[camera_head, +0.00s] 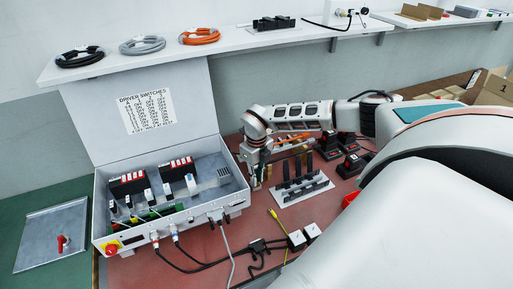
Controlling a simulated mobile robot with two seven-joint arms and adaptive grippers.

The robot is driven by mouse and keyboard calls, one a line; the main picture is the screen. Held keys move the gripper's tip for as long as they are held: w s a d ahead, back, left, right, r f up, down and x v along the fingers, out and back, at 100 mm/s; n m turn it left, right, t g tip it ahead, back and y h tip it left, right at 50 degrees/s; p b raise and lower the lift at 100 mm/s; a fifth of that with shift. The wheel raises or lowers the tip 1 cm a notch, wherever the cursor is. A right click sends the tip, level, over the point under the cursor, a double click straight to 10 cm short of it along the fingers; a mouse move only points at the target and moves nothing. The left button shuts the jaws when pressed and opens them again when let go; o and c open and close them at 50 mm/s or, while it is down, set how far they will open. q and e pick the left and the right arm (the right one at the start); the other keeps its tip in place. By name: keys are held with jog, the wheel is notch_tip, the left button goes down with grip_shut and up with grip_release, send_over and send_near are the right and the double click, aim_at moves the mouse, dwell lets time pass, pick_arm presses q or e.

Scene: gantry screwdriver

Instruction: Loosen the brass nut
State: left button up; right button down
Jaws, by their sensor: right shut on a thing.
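I cannot make out a brass nut in the head view; it is too small or hidden. My right gripper (257,178) points down just beyond the right side of the open grey control box (100,205). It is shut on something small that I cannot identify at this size. Its wrist and the tool rack behind it crowd the spot. My left gripper is not in view.
A stand with upright black pieces (301,186) is right of the gripper. Black devices (350,163) sit behind it. Cables and white plugs (297,240) lie in front. A shelf (230,43) holds coiled cables. A metal panel (45,240) lies left.

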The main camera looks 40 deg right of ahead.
jog(key=n, duration=0.7)
jog(key=shift+n, duration=0.3)
jog(key=c, duration=2.2)
grip_release()
jog(key=shift+c, duration=0.2)
